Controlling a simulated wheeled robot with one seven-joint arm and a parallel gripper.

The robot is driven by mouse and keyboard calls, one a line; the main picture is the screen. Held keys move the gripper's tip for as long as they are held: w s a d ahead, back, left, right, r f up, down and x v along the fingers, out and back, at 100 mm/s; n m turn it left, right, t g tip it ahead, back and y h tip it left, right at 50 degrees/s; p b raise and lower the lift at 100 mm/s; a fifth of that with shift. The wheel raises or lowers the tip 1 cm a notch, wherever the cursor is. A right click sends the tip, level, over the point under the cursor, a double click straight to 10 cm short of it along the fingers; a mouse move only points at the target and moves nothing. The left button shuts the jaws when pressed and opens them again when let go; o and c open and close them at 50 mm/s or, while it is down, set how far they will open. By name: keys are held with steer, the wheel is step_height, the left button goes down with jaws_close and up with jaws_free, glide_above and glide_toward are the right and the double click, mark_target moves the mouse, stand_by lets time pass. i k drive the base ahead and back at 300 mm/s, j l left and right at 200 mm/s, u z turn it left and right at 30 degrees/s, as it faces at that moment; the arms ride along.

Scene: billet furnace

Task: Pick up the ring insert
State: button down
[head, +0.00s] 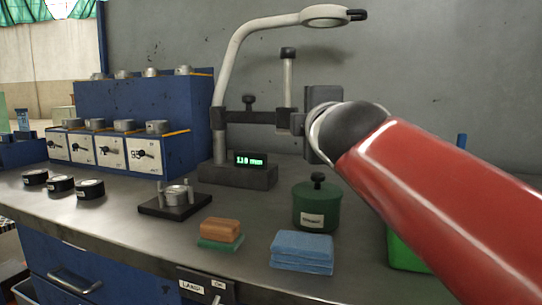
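I cannot tell for sure which part is the ring insert. A silver ring-like metal part (177,194) sits on a black square base (163,211) with small upright posts, left of the middle of the bench. Three short round black pieces with pale tops lie in a row at the left: one at the far left (35,177), a middle one (60,184) and a right one (90,190). My red arm comes in from the right. My gripper is not in view, so its state and distance to these parts are hidden.
A stepped blue cabinet (140,105) with metal pieces on top stands behind. A measuring stand with a lit display (250,160) and curved lamp (270,25) is mid-back. A green lidded pot (316,207), blue cloths (302,250) and an orange block (220,229) lie in front.

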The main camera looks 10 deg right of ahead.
mark_target(175, 194)
steer(key=k, duration=0.95)
